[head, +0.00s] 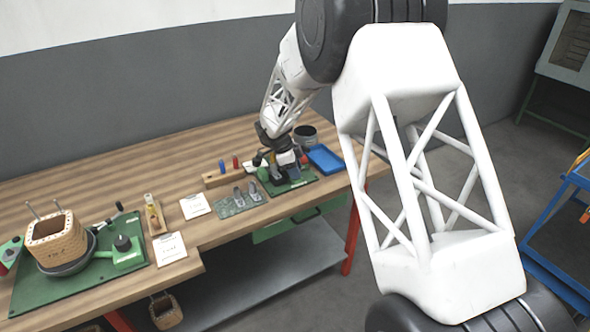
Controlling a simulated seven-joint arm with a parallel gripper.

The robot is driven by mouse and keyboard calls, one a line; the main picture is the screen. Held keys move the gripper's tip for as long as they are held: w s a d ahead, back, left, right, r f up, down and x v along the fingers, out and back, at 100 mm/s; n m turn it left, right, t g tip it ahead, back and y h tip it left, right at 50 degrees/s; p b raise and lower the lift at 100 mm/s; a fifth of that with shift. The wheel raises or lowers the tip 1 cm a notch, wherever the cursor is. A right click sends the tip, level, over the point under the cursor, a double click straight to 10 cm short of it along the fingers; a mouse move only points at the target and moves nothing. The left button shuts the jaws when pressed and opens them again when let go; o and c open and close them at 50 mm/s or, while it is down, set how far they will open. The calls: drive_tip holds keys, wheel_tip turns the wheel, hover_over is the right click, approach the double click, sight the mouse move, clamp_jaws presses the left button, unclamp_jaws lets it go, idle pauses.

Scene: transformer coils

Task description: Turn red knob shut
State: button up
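A small red upright piece (235,162) stands beside a similar blue piece (221,166) on a wooden block (216,179) on the bench. I cannot tell whether it is a knob. Another small red part (9,256) shows on a green device at the far left edge. My gripper (284,163) is low over the green base plate (299,181) at the bench's right part, to the right of the wooden block. It is at or just above a dark device there. The fingers are too small and dark to tell open from shut or any contact.
A blue tray (325,159) and a dark round pot (305,135) stand right of my gripper. Metal parts on a green plate (239,204) lie in front. A square wound coil (57,241) sits on a green board at left. White sheets (195,206) lie between.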

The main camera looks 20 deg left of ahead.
drive_tip(key=shift+o, duration=1.2)
drive_tip(key=shift+n, duration=0.3)
drive_tip(key=n+t, duration=0.1)
drive_tip(key=n, duration=0.2)
drive_tip(key=shift+s+r+n+y, duration=0.1)
drive_tip(key=shift+n+y, duration=0.3)
drive_tip(key=shift+a+r+t, duration=0.15)
drive_tip(key=shift+r+t, duration=0.15)
drive_tip(key=v, duration=0.7)
drive_tip(key=w+d+r+n+t+y, duration=0.1)
drive_tip(key=d+r+n+t+y, duration=0.2)
drive_tip(key=d+r+t, duration=0.5)
drive_tip(key=shift+d+r+y, duration=0.4)
drive_tip(key=shift+d+r, duration=4.05)
drive_tip(key=shift+r, duration=1.9)
drive_tip(key=shift+w+a, duration=0.1)
